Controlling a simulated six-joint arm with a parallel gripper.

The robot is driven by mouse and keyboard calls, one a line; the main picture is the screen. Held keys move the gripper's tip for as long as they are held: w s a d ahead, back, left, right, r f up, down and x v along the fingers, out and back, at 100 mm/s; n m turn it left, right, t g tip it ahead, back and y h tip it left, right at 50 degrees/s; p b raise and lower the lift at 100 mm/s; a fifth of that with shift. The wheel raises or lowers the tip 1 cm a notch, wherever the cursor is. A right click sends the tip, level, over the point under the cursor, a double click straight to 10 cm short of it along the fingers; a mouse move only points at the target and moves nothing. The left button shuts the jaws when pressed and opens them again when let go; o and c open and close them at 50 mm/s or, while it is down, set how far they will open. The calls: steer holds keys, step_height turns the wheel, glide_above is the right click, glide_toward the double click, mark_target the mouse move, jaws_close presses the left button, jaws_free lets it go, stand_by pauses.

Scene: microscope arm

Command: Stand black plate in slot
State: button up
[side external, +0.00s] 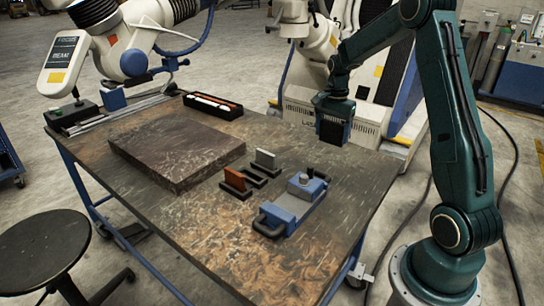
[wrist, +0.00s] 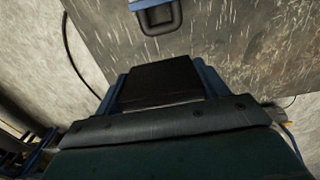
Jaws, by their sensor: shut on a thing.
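My gripper (side external: 334,108) is in the air above the right back part of the table, pointing down. It is shut on the black plate (side external: 330,132), which hangs below the fingers, clear of the table. In the wrist view the black plate (wrist: 160,82) sits between the blue fingers. A row of low black slot holders (side external: 252,177) stands on the table, left of and nearer the camera than my gripper. An orange-brown plate (side external: 235,179) stands upright in the front holder and a pale grey plate (side external: 265,158) in the back one. The middle holder looks empty.
A blue block device with black handles (side external: 293,205) stands right of the holders; one handle shows in the wrist view (wrist: 158,18). A dark slab (side external: 178,150) lies left of them. A black tray (side external: 213,104) lies at the back. The table's (side external: 225,245) front is clear.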

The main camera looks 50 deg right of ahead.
mark_target(329, 122)
steer(key=shift+r, duration=2.65)
steer(key=shift+w, duration=0.1)
steer(key=shift+w+a, duration=0.15)
steer(key=shift+w, duration=0.4)
steer(key=w+a, duration=1.5)
steer(key=w, duration=0.4)
step_height(329, 122, down, 15)
steer(key=shift+w+d+r, duration=0.1)
steer(key=shift+d, duration=0.05)
steer(key=shift+f, duration=2.15)
